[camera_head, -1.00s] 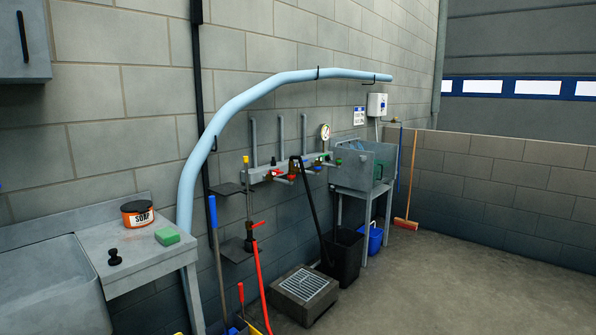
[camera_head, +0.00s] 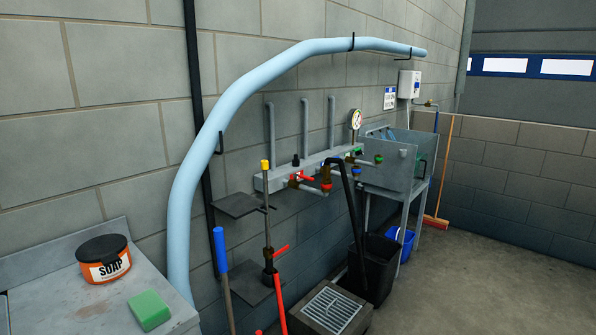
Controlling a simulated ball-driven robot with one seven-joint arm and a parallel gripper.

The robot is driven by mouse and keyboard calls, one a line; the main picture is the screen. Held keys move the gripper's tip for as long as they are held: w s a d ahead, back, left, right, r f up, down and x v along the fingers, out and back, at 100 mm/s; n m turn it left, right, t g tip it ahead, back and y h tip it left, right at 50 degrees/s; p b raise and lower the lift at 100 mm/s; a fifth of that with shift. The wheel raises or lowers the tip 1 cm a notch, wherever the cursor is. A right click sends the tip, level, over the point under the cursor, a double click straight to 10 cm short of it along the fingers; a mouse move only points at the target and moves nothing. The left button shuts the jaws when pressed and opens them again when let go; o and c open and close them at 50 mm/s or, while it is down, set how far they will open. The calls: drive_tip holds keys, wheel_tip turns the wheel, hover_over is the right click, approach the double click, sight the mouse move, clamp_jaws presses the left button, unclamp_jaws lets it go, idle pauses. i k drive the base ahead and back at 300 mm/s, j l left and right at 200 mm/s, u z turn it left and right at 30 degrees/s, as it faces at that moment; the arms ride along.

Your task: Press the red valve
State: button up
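A red valve (camera_head: 299,179) sits on the front of the grey pipe manifold (camera_head: 276,181) on the block wall, in the middle of the picture. More red shows just beside it, at the pipe fittings to its right. A second red handle (camera_head: 281,250) is lower down, on a standing pipe with a yellow top. My gripper is not in view, so I cannot see where it is relative to the valve.
A counter with a soap tub (camera_head: 105,259) and green sponge (camera_head: 149,309) is at lower left. Poles, a black bin (camera_head: 374,270) and a floor drain (camera_head: 330,311) stand below the manifold. A grey sink (camera_head: 399,173) is to its right. Floor at lower right is clear.

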sight(296, 176)
drive_tip(key=i+j, duration=0.2)
drive_tip(key=i, duration=0.3)
drive_tip(key=i+j, duration=0.2)
drive_tip(key=i, duration=0.35)
